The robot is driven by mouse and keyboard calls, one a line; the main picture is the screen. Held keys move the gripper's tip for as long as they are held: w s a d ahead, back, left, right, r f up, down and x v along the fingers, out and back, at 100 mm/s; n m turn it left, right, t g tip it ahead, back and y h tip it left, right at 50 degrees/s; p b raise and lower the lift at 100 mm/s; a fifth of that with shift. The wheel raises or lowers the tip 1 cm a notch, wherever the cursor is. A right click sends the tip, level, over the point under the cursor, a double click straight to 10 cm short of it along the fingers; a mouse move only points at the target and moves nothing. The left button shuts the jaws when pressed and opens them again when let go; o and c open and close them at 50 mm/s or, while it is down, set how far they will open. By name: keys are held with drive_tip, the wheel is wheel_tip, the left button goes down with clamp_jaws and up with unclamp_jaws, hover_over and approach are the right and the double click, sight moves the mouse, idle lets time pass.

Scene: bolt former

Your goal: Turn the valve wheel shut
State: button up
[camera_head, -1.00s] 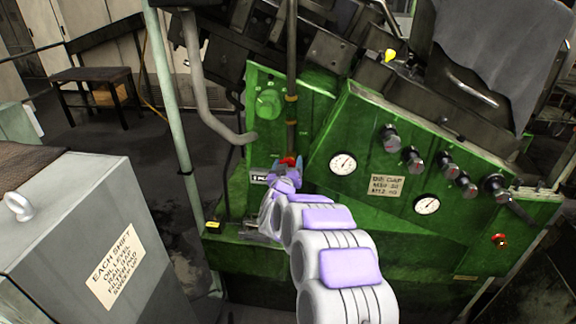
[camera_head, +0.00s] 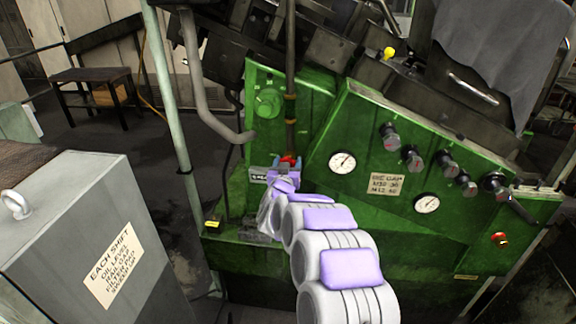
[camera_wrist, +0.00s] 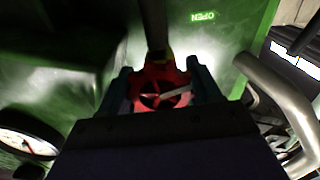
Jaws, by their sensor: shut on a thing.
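The red valve wheel (camera_wrist: 160,84) sits on a dark vertical pipe against the green machine. In the wrist view it lies between the two fingers of my gripper (camera_wrist: 162,88), which are shut on it from both sides. The wheel's spokes and a pale bar across it show. In the head view only a small red part of the wheel (camera_head: 288,160) shows above my gripper (camera_head: 287,168); my wrist and arm hide the rest. A lit OPEN label (camera_wrist: 203,15) is on the green panel above the wheel in the wrist view.
The green machine front (camera_head: 330,215) carries gauges (camera_head: 342,162), several knobs and a lever on the right. A grey cabinet (camera_head: 60,230) stands at the left front. A pale post (camera_head: 170,110) and a bent grey pipe (camera_head: 205,100) are left of the wheel.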

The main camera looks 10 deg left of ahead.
drive_tip(key=m+b, duration=0.1)
drive_tip(key=m, duration=0.2)
drive_tip(key=shift+a+f+m, duration=0.1)
drive_tip(key=shift+f+m, duration=0.05)
drive_tip(key=shift+m, duration=0.15)
drive_tip(key=m+b, duration=0.2)
drive_tip(key=m, duration=0.1)
drive_tip(key=shift+f+m+b, duration=0.1)
drive_tip(key=shift+m+b, duration=0.2)
drive_tip(key=shift+b, duration=0.1)
drive_tip(key=m+b, duration=0.1)
drive_tip(key=m, duration=0.1)
drive_tip(key=shift+m+b, duration=0.4)
drive_tip(key=m+b, duration=0.1)
drive_tip(key=m, duration=0.2)
drive_tip(key=shift+m, duration=0.3)
drive_tip(key=m, duration=0.3)
drive_tip(key=shift+m, duration=0.3)
drive_tip(key=m, duration=0.3)
drive_tip(key=shift+m, duration=0.3)
drive_tip(key=m, duration=0.6)
drive_tip(key=shift+f, duration=0.1)
drive_tip(key=shift+s+m, duration=0.1)
drive_tip(key=shift+m, duration=0.3)
